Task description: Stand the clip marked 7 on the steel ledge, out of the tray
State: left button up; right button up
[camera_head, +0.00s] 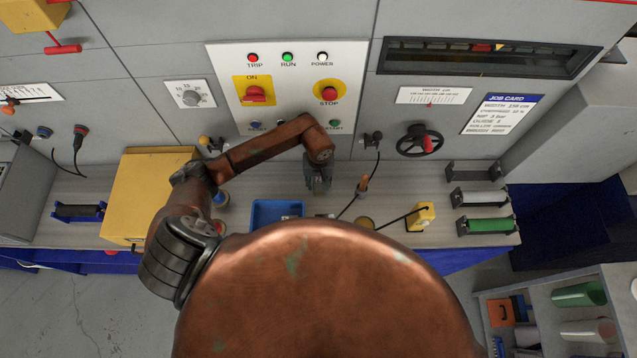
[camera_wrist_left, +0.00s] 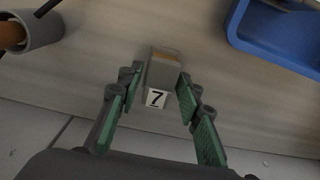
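The clip marked 7 (camera_wrist_left: 161,72) is a small grey block with a tan end and a white number label. My left gripper (camera_wrist_left: 158,85) is open, with a finger on each side of the clip and slight gaps visible. In the head view the left gripper (camera_head: 318,188) is over the ledge (camera_head: 245,185), right of the blue tray (camera_head: 256,217); the clip is not clear there. My right gripper is not in view.
A holder with an orange-handled tool (camera_head: 362,187) stands right of the gripper. A yellow block (camera_head: 421,217) with a dark rod is further right. A large yellow box (camera_head: 140,190) stands at left. The control panel (camera_head: 290,60) rises behind.

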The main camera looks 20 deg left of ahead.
aim_at(319, 184)
pick_arm(q)
jog(key=shift+o, duration=0.7)
jog(key=shift+r, duration=0.1)
notch_tip(319, 184, up, 7)
jog(key=shift+f+b, duration=0.1)
jog(key=shift+b, duration=0.45)
jog(key=shift+r, duration=0.4)
